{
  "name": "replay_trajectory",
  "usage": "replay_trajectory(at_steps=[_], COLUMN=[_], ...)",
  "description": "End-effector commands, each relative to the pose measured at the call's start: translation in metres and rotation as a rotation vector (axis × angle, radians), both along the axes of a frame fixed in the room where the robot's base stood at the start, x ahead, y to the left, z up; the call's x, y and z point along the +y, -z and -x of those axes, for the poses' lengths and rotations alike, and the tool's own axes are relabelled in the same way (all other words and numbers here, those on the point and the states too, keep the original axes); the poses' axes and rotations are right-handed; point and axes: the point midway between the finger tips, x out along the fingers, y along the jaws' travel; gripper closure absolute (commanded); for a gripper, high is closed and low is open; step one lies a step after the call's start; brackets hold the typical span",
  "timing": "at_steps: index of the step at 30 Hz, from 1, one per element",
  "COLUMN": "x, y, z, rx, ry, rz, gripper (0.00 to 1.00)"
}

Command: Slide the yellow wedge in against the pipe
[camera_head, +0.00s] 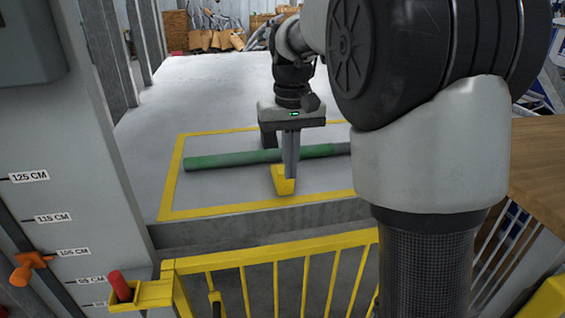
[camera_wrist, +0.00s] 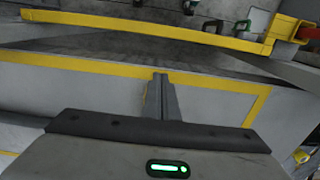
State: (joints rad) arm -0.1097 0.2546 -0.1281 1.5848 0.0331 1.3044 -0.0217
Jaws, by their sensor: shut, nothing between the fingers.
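The green pipe (camera_head: 225,160) lies across the grey platform inside a yellow painted outline. The yellow wedge (camera_head: 279,187) sits on the near side of the pipe, below my gripper. My gripper (camera_head: 290,176) points down with its fingers shut and empty. In the head view its fingers cross in front of the pipe and their tips overlap the wedge; I cannot tell if they touch it. The shut fingers also show in the wrist view (camera_wrist: 160,78). Whether the wedge touches the pipe is unclear.
The yellow outline (camera_head: 170,188) marks the platform (camera_head: 190,95), which is clear behind the pipe. A yellow railing (camera_head: 270,256) stands in front of the platform edge. A wooden surface (camera_head: 537,165) is at the right. Cardboard boxes (camera_head: 205,40) stand at the back.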

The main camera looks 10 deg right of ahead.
Motion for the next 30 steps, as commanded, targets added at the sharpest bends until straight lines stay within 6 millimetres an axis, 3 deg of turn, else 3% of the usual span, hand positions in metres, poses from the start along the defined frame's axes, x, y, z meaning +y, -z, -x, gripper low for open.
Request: replay_trajectory(at_steps=[12,18,30], x=[0.0,-0.001,0.0], y=[0.089,0.084,0.083], z=[0.002,-0.03,-0.039], rx=[0.004,0.0,0.0], ry=[0.001,0.0,0.0], rz=[0.0,0.001,0.0], gripper=[1.0,1.0,1.0])
